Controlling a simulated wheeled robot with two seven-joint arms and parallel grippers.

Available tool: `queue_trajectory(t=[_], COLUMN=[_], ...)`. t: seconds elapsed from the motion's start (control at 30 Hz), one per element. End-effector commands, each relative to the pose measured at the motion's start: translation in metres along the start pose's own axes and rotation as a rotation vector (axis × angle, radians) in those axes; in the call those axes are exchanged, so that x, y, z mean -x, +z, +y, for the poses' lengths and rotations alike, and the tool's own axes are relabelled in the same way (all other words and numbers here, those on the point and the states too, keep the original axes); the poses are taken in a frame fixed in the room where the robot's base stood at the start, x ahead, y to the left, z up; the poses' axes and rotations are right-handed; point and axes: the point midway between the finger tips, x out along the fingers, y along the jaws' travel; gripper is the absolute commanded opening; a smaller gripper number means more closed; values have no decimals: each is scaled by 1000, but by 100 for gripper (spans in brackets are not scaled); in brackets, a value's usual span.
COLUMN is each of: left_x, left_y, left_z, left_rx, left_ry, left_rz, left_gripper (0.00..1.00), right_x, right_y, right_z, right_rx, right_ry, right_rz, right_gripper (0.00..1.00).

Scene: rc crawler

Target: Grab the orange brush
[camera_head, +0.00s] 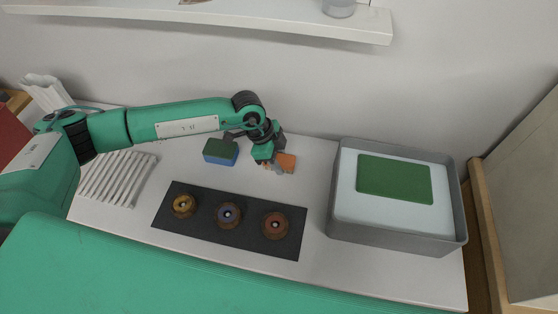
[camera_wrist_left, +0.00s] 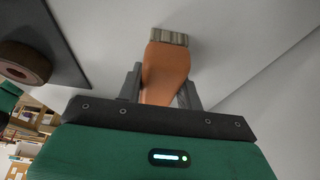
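The orange brush (camera_head: 287,162) is at the back middle of the white table, partly hidden by my left gripper (camera_head: 268,160). In the left wrist view the brush (camera_wrist_left: 166,72) has a flat orange handle and a block of pale bristles at its far end. The two dark fingers of my left gripper (camera_wrist_left: 161,92) lie on either side of the handle, close against its edges with almost no gap. The gripper looks shut on the handle. I cannot tell whether the brush still touches the table. My right gripper is not in view.
A blue and green block (camera_head: 220,152) stands just left of the gripper. A dark mat (camera_head: 206,231) with three round brown pieces lies in front. A grey bin (camera_head: 395,238) with a green panel is at right, a white ribbed rack (camera_head: 118,178) at left. A shelf (camera_head: 290,24) hangs above.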

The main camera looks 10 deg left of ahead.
Motion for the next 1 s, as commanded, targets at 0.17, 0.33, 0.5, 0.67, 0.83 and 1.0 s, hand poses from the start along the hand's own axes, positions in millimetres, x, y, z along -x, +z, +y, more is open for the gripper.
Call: queue_trajectory(t=[0.17, 0.33, 0.5, 0.67, 0.83, 1.0], left_x=[0, 1, 17, 46, 75, 91], left_y=[0, 0, -7, -20, -31, -38], left_z=[0, 0, -1, -1, -1, 0], left_rx=[0, 0, -2, -3, -2, -1], left_ry=[0, 0, -3, -4, -3, -2], left_rz=[0, 0, 2, 2, 2, 1], left_gripper=[13, 13, 13, 13, 13, 13], right_x=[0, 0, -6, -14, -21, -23], right_y=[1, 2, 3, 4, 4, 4], right_z=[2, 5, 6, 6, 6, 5], right_rx=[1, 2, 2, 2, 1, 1], right_ry=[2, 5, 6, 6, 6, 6], right_rz=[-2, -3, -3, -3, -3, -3], right_gripper=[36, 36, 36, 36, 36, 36])
